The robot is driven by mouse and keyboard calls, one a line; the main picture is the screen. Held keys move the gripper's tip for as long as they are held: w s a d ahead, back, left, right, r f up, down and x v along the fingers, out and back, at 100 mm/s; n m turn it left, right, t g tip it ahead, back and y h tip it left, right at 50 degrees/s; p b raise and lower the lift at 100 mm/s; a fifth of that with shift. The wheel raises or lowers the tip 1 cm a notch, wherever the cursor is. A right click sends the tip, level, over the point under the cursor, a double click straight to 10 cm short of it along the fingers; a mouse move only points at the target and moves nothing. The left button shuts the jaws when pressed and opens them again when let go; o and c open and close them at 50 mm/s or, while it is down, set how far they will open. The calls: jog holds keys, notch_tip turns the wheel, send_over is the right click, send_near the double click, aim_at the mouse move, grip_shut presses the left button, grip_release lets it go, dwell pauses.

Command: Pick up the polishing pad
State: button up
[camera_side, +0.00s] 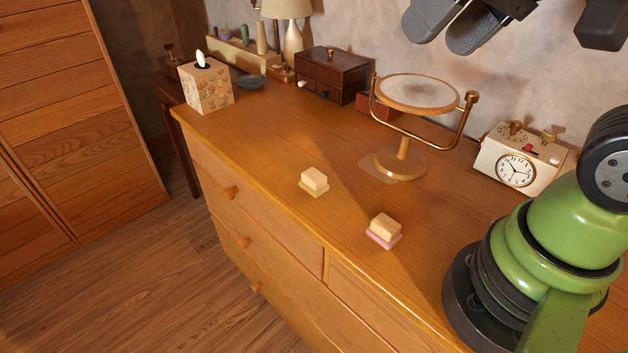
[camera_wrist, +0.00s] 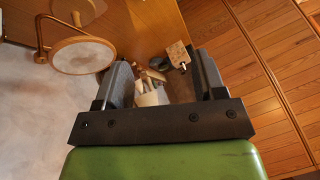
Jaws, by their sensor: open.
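Two small pale blocks with thin coloured bases, which look like polishing pads, lie on the wooden dresser top. One pad (camera_side: 314,179) has a yellow-green base and lies near the front edge. The other pad (camera_side: 384,229) has a pink base and lies to its right, nearer my arm's base. I cannot tell which one the task names. My gripper (camera_side: 445,36) is high at the top of the side view, well above the dresser and apart from both pads. In the wrist view, my gripper (camera_wrist: 161,62) has its fingers spread with nothing held between them. Neither pad shows there.
A round mirror on a stand (camera_side: 403,160) stands behind the pads. A white clock (camera_side: 517,165) is at right; a dark drawer box (camera_side: 333,78), tissue box (camera_side: 205,86) and lamp (camera_side: 291,30) stand farther back. The dresser top (camera_side: 250,140) is clear around the pads.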

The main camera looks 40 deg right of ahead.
jog(key=w+f+n+g, duration=0.1)
jog(key=w+f+g, duration=0.15)
jog(key=w, duration=0.65)
jog(key=n+g+h, duration=0.2)
jog(key=g, duration=0.2)
send_over(314, 174)
jog(key=shift+t, duration=0.25)
jog(key=f, duration=2.1)
jog(key=shift+w+a+f, duration=0.1)
jog(key=shift+w+f, duration=0.1)
jog(key=shift+f, duration=0.1)
jog(key=shift+s+f, duration=0.2)
jog(key=shift+f, duration=2.9)
jog(key=c, duration=1)
notch_tip(314, 174, up, 10)
jog(key=shift+r, duration=0.1)
